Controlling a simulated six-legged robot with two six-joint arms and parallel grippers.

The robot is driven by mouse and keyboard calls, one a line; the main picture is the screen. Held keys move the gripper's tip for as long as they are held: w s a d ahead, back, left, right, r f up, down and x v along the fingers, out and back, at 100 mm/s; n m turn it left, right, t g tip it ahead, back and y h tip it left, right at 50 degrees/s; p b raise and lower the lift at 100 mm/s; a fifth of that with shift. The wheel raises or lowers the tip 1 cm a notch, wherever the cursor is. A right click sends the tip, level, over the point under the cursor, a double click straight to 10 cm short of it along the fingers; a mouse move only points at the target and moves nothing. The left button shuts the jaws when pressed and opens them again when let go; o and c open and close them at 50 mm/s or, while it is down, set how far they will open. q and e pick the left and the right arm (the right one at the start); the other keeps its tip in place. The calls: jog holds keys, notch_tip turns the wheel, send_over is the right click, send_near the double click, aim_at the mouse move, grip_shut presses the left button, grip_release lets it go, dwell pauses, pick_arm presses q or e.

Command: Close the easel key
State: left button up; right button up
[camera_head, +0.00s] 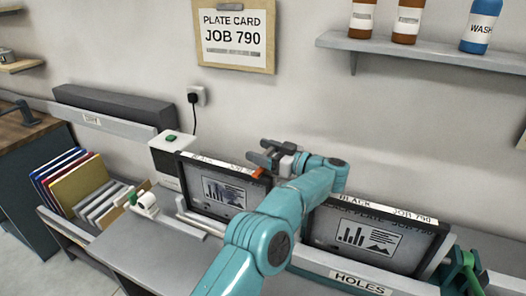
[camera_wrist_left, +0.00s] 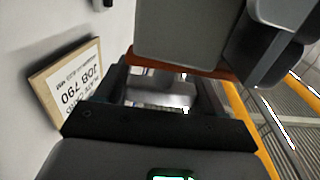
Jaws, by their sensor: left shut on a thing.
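The orange easel key (camera_head: 258,172) sits at the top right corner of the left framed screen (camera_head: 225,192), which leans upright at the back of the bench. My left gripper (camera_head: 262,153) is at that corner, right by the key, and is shut on it. The contact between fingers and key is partly hidden in the head view. In the left wrist view an orange-brown strip (camera_wrist_left: 180,64) runs beside the dark jaws. My right gripper is not in view.
A second framed screen (camera_head: 365,236) labelled "BLACK" stands to the right, with a green part (camera_head: 462,268) beside it. A shelf (camera_head: 420,52) with bottles hangs above.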

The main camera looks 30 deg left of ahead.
pick_arm(q)
jog(key=shift+r, duration=0.15)
jog(key=o, duration=1.4)
jog(key=shift+a, duration=0.1)
